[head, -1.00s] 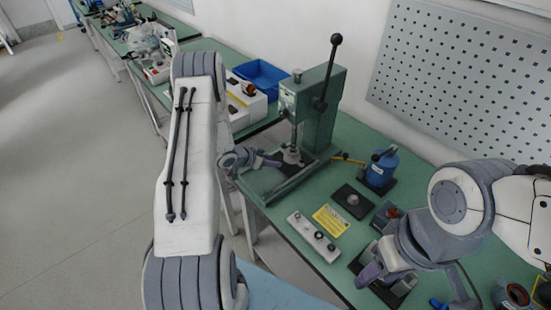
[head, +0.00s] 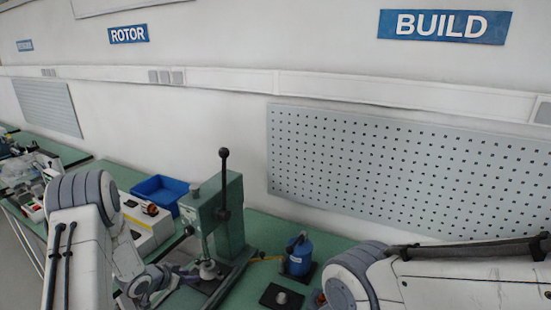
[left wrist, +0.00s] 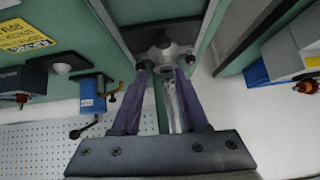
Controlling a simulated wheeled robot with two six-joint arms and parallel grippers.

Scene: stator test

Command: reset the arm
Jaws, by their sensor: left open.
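The green press (head: 230,230) stands on the bench, with its black-knobbed lever (head: 224,185) upright.
A perforated panel (head: 400,170) is on the wall behind. Floor shows beside the bench in the wrist view.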

